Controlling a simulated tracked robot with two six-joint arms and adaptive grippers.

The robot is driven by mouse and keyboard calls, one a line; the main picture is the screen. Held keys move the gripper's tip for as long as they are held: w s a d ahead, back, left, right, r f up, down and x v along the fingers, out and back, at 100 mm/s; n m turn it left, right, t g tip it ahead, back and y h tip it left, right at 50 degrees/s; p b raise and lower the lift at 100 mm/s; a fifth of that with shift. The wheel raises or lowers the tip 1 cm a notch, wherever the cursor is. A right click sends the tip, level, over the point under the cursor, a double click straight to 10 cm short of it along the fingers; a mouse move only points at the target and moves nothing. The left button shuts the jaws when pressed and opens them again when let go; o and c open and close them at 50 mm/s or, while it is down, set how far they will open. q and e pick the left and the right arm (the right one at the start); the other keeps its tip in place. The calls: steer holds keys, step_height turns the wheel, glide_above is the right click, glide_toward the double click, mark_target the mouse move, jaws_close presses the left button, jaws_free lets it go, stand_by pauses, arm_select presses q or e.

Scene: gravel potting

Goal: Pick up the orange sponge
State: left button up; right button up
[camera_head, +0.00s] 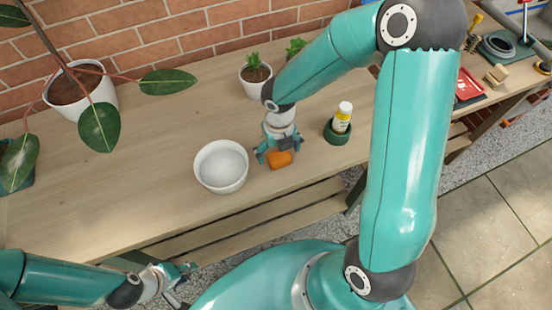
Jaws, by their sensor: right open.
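The orange sponge (280,160) lies on the wooden bench, just right of the white bowl (221,167). My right gripper (279,154) points down at the sponge. Its fingers are apart, one on each side of the sponge, and partly cover its back part. I cannot tell whether the fingers touch it. My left gripper (182,274) hangs off the front of the bench at the lower left, away from the sponge. It is small and turned, so its opening is unclear.
A yellow-and-white bottle (342,116) stands in a green pot (337,134) right of the sponge. Small potted plants (255,75) stand behind. A large leafy plant in a white pot (80,95) is at the left. A red tray (469,86) lies far right. Bench left of the bowl is clear.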

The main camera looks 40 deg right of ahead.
mark_target(278, 154)
steer(key=shift+f, duration=0.7)
steer(key=c, duration=1.1)
steer(key=shift+r, duration=0.15)
steer(key=shift+r, duration=0.4)
step_height(278, 154, up, 19)
steer(key=p, duration=0.1)
steer(key=shift+p, duration=0.3)
